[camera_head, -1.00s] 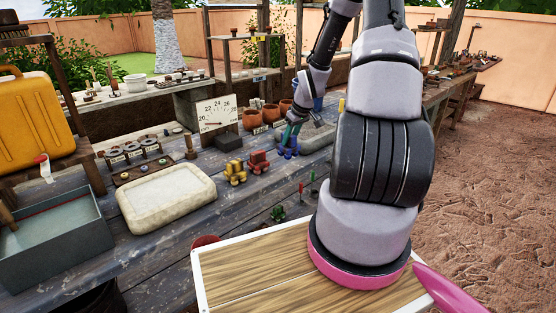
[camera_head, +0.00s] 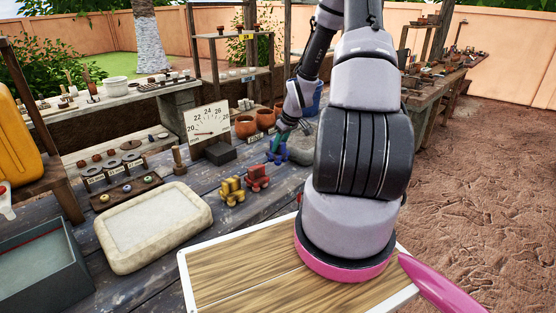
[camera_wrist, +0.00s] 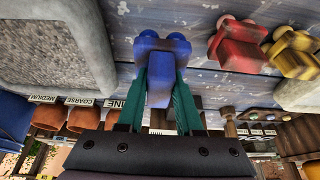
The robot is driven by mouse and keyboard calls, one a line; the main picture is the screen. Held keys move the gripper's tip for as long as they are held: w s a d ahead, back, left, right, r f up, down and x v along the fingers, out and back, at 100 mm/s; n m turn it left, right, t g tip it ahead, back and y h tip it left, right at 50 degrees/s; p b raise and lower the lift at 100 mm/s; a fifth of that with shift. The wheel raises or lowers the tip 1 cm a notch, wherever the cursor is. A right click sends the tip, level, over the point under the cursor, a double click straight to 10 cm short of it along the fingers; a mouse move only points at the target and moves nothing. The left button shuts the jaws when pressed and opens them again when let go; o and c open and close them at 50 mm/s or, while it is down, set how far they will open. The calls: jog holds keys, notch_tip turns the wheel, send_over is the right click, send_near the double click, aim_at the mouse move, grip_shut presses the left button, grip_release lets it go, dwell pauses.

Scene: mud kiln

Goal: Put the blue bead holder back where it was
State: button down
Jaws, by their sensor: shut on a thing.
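The blue bead holder (camera_head: 277,155) is at the far right of the bead holders on the grey plank table (camera_head: 200,260). My gripper (camera_head: 279,143) is shut on it from above, and the teal fingers (camera_wrist: 161,86) grip its narrow block in the wrist view. Its rounded lobes (camera_wrist: 162,45) point away from the gripper. I cannot tell whether it touches the table. The red bead holder (camera_head: 257,177) and the yellow bead holder (camera_head: 232,190) stand to its left, also seen in the wrist view as red (camera_wrist: 238,45) and yellow (camera_wrist: 294,53).
Behind stand terracotta pots (camera_head: 245,126) with labels, a dial board (camera_head: 208,118) and a dark block (camera_head: 221,153). A pale stone tray (camera_head: 112,250) and a grey box (camera_head: 68,250) lie to the left.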

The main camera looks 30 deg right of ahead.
aim_at(279, 156)
jog(key=shift+f, duration=2.5)
jog(key=shift+f, duration=0.1)
jog(key=c, duration=0.6)
grip_release()
jog(key=shift+o, duration=0.2)
